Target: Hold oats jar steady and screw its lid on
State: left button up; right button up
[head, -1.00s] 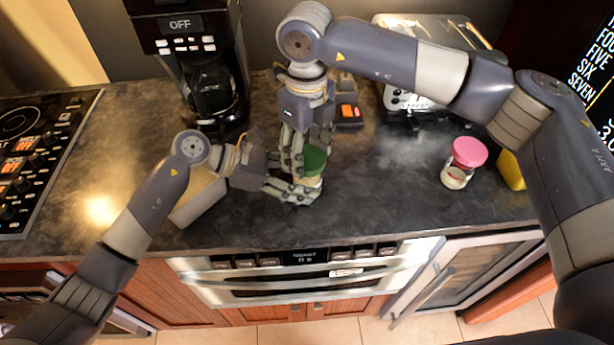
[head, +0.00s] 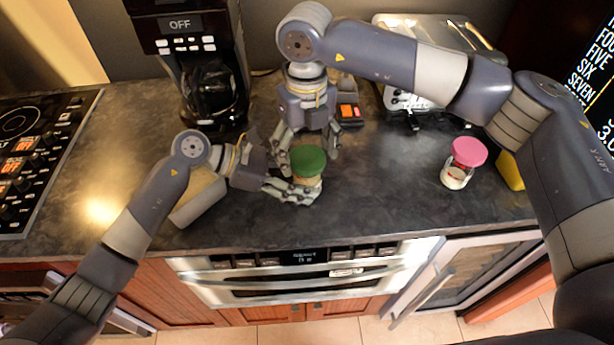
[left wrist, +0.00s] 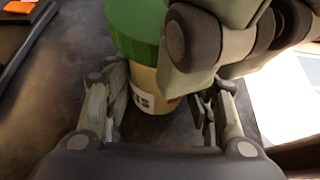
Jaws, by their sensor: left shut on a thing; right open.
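The oats jar (head: 309,183) stands upright on the dark counter, with the green lid (head: 307,161) on its top. How tightly the lid sits cannot be told. My left gripper (head: 290,185) is shut on the jar's body from the left. In the left wrist view, the cream jar (left wrist: 145,88) with part of its label sits between my left fingers (left wrist: 165,100), under the green lid (left wrist: 136,32). My right gripper (head: 308,150) points down from above and behind, open, its fingers spread to either side of the lid. Its fingers cover part of the lid in the left wrist view.
A jar with a pink lid (head: 468,153) stands to the right, beside a yellow item (head: 509,171). A coffee maker (head: 205,70) and a toaster (head: 430,40) stand behind. A beige box (head: 198,203) lies under my left arm.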

jog(key=n, duration=1)
jog(key=shift+n, duration=0.4)
jog(key=n, duration=1.2)
